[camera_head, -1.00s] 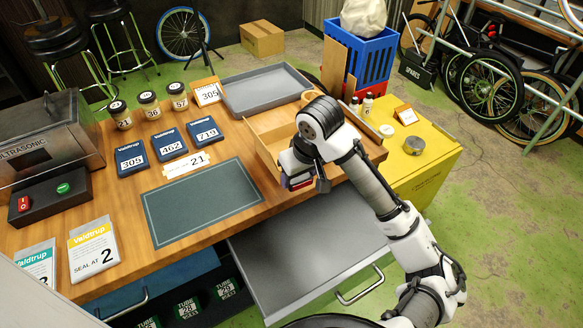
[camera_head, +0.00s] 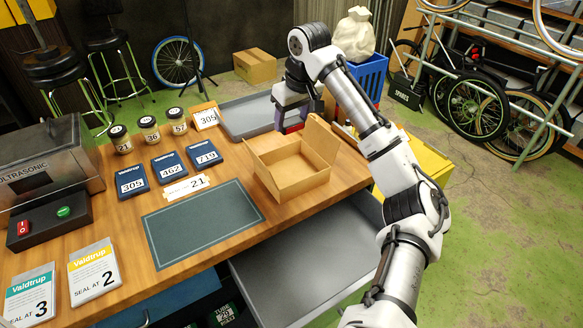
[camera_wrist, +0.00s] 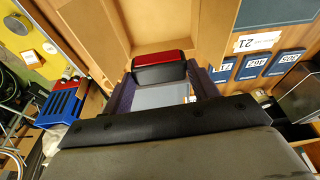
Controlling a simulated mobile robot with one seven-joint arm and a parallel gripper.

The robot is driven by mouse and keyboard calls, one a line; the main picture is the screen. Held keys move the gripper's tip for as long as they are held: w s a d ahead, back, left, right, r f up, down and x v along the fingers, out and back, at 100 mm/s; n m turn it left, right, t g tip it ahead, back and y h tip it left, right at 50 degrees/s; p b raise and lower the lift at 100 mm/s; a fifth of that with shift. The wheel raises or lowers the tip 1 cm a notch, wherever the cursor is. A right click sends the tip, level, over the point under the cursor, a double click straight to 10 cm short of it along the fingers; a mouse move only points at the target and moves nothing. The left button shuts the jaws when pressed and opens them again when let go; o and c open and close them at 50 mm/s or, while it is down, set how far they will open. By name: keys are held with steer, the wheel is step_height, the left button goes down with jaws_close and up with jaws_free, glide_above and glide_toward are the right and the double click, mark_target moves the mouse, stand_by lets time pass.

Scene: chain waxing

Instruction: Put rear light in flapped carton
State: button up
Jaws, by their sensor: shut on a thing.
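The rear light, a small red and black block, is held in my gripper (camera_head: 291,122). In the wrist view the rear light (camera_wrist: 160,66) sits between the two purple-grey fingers, red face outward. The flapped carton (camera_head: 300,189) is an open, shallow tan box on the wooden bench. A flap stands up at its right back. In the head view my gripper appears beyond the carton's back edge, raised; its exact height is hard to tell. In the wrist view the carton (camera_wrist: 205,30) lies beyond the rear light. The carton's visible floor looks empty.
A grey tray (camera_head: 238,131) lies at the bench's back. A dark mat (camera_head: 200,226), blue numbered boxes (camera_head: 172,168) and jars (camera_head: 149,129) are left of the carton. An open grey drawer (camera_head: 290,262) juts out in front. A yellow cabinet (camera_head: 430,166) stands at the right.

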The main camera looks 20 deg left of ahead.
step_height(320, 180, down, 16)
steer(key=p, duration=0.2)
steer(key=shift+p, duration=0.3)
steer(key=shift+f, duration=0.1)
steer(key=o, duration=1)
steer(key=shift+c, duration=0.2)
steer(key=b+v, duration=0.3)
steer(key=v, duration=0.9)
steer(key=shift+r, duration=0.2)
